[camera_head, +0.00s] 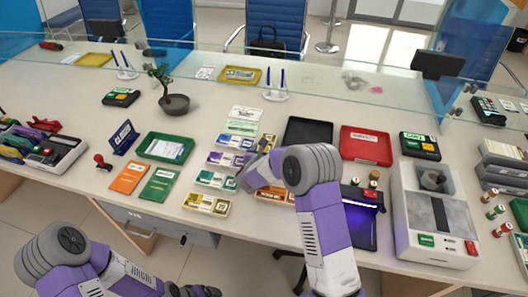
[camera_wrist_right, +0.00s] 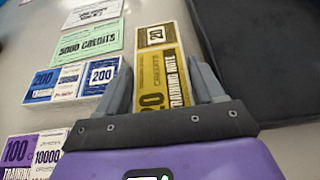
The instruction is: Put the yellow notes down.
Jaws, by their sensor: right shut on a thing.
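The yellow notes (camera_wrist_right: 160,75), a narrow banded bundle marked 20, lie lengthwise between the fingers of my right gripper (camera_wrist_right: 163,88) in the right wrist view. In the head view a small part of the yellow notes (camera_head: 267,142) shows beyond my right gripper (camera_head: 256,158), which is shut on them. I cannot tell whether the bundle touches the counter (camera_head: 330,95). My left gripper (camera_head: 190,291) is low at the bottom edge of the head view, partly cut off; its fingers do not show clearly.
Blue notes (camera_wrist_right: 75,80) and purple notes (camera_wrist_right: 35,150) lie left of the bundle. A black tray (camera_head: 307,131) is close on its right, then a red tray (camera_head: 366,146). Orange notes (camera_head: 270,195) lie nearer me, partly under my right arm. A green tray (camera_head: 165,147) stands left.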

